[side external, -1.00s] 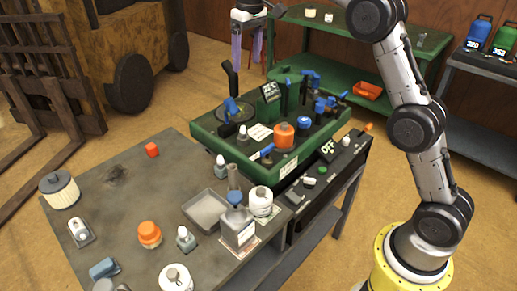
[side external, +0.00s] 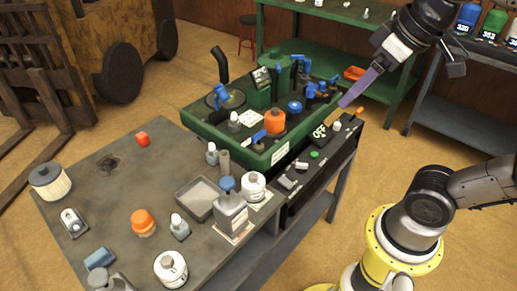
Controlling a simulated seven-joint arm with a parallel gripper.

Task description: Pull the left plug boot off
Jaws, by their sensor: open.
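A green mower bed (side external: 285,148) on the stand carries the engine parts. Several blue pieces stand on it: one at the left by the round dark disc (side external: 221,95), a round blue cap (side external: 295,106) in the middle, and a cluster of blue boot-like pieces (side external: 318,88) at the right end. I cannot tell which one is the left plug boot. My gripper (side external: 346,101) has purple fingers. It is tilted down and left, just beyond the bed's right end, apart from the blue pieces. It is empty, and its fingers overlap in this view.
An orange cap (side external: 274,121) and a black lever (side external: 219,63) rise from the bed. A black control panel (side external: 318,150) runs along its front right. The grey table (side external: 120,185) at left holds bottles and a tray (side external: 198,199). A green bench (side external: 345,38) stands behind.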

